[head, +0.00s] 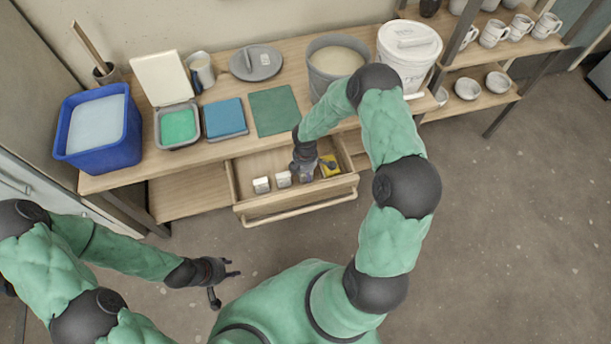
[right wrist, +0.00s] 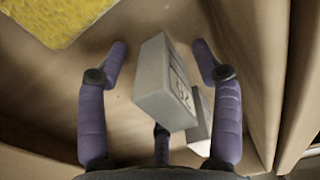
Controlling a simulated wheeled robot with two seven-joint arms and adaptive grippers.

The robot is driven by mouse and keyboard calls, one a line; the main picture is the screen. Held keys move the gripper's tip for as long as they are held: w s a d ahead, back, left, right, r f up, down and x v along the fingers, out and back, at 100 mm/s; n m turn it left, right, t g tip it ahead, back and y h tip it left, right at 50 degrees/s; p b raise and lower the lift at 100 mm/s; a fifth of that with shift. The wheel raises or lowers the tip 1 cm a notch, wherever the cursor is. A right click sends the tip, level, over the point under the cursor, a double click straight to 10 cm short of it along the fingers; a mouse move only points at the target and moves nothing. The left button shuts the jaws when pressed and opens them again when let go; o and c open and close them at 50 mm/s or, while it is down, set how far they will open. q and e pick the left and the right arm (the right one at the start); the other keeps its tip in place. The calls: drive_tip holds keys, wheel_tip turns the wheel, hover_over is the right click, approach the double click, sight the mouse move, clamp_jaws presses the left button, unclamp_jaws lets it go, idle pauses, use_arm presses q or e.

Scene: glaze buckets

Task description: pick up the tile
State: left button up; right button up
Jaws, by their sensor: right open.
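In the head view, two small white tiles (head: 261,185) (head: 283,179) stand in the open drawer (head: 300,207). My right gripper (head: 305,172) reaches down into the drawer, just right of them. In the right wrist view, its purple fingers (right wrist: 160,50) are open, one on each side of a grey-white tile (right wrist: 164,85) with a dark mark on its face. Gaps show between the fingers and this tile. Another pale tile (right wrist: 200,118) is partly hidden behind it. My left gripper (head: 226,281) is open and empty over the floor, in front of the bench.
A yellow block (head: 329,166) lies in the drawer right of my right gripper; it also shows in the right wrist view (right wrist: 60,20). Drawer walls are close by. The bench above holds a blue tub (head: 130,140), a blue tile-like slab (head: 225,117), a green mat (head: 273,110) and buckets (head: 320,82).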

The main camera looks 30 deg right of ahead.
drive_tip(key=shift+r, duration=0.1)
clamp_jaws()
drive_tip(key=shift+r, duration=0.15)
